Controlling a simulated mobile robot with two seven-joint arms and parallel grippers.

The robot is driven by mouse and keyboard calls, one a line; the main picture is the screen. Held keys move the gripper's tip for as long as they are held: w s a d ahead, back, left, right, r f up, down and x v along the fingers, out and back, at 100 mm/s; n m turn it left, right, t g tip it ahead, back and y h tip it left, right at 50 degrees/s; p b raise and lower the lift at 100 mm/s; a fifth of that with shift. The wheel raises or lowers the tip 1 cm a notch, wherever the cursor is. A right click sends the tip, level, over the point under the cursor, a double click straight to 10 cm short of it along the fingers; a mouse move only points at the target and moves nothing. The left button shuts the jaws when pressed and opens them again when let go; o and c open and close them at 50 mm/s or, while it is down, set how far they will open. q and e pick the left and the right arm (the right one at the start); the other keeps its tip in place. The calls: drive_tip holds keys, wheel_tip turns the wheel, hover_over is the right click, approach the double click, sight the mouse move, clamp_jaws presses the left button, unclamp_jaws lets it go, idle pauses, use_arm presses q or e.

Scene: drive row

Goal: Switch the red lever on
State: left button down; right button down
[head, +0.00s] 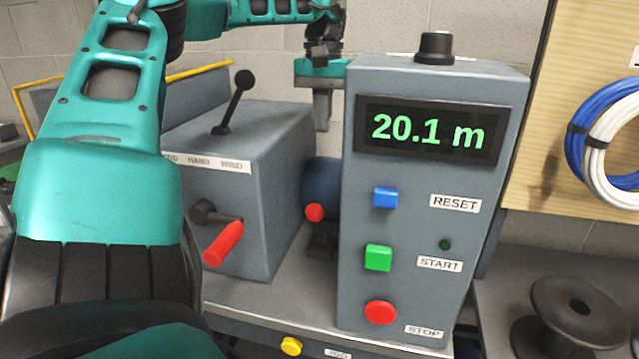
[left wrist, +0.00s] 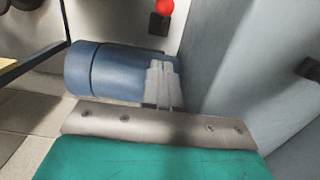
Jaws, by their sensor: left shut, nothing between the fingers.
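A red round knob (head: 314,212) shows low in the gap between the grey gear housing and the control box, in front of a blue motor (head: 322,185). A red knob (left wrist: 165,7) on a dark base also shows at the top edge of the left wrist view; it looks like the same one, which I take as the red lever. Most of its shaft is hidden, so I cannot tell its setting. My left gripper (head: 322,127) is shut and empty, pointing down above the motor and apart from the knob. Its fingertips (left wrist: 160,66) show against the motor. My right gripper is not in view.
The grey control box (head: 355,270) stands close at right, its display reading 20.1 m. The grey housing (head: 265,170) at left carries a black-knobbed lever (head: 234,103) and a red crank handle (head: 223,243). The gap between them is narrow. A dark spool (head: 575,306) stands at lower right.

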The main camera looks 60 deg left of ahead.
use_arm(q)
drive_tip(key=f, duration=0.4)
drive_tip(key=s+d+f, duration=0.1)
drive_tip(key=f, duration=0.3)
drive_tip(key=s+f+b, duration=0.1)
drive_tip(key=f, duration=0.3)
drive_tip(key=shift+d, duration=0.4)
drive_tip(key=shift+s+d+f, duration=0.25)
drive_tip(key=shift+f, duration=0.1)
drive_tip(key=shift+s+d+f, duration=0.1)
